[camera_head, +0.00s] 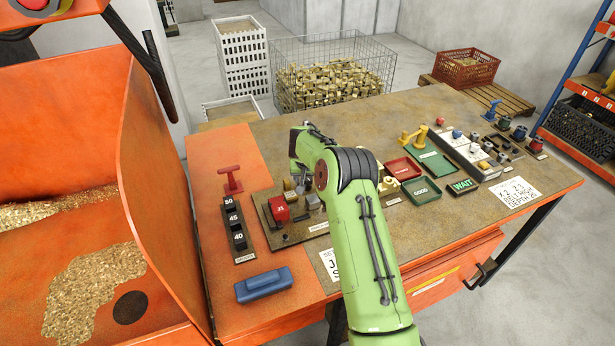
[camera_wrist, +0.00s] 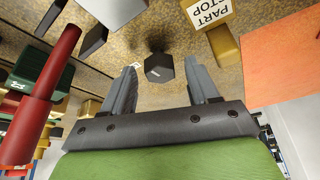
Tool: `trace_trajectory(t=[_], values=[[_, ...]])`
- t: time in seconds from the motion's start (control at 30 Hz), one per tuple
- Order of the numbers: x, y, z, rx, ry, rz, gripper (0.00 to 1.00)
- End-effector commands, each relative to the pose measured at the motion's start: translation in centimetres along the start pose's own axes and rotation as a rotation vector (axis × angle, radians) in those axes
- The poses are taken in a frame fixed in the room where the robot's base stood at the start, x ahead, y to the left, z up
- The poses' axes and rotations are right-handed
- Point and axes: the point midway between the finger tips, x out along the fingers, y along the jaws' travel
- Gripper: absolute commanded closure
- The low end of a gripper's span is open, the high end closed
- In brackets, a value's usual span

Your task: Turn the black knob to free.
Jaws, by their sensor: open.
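The black knob (camera_wrist: 158,67) shows in the wrist view as a dark, faceted head with small pale lettering that I cannot read. It stands over the brown speckled worktop, just ahead of the gap between my fingers. My gripper (camera_wrist: 161,78) is open, with one grey finger on each side of that gap. No contact with the knob shows. In the head view my green arm reaches over the bench, and my gripper (camera_head: 301,186) is small and partly hidden beside the fixture. I cannot make out the knob there.
In the wrist view a red bar (camera_wrist: 41,105) rises at left, and a yellow PART STOP block (camera_wrist: 222,40) stands at right. In the head view a red block (camera_head: 279,209), a blue handle (camera_head: 264,285) and a numbered rack (camera_head: 235,226) lie left of my arm. Trays (camera_head: 426,190) lie right.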

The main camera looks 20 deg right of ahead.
Motion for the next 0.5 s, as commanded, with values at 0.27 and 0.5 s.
trace_trajectory(t=[0.27,0.5], values=[[-0.04,-0.01,0.0,0.0,0.0,0.0,0.57],[-0.05,-0.02,0.01,0.0,0.0,0.0,0.94]])
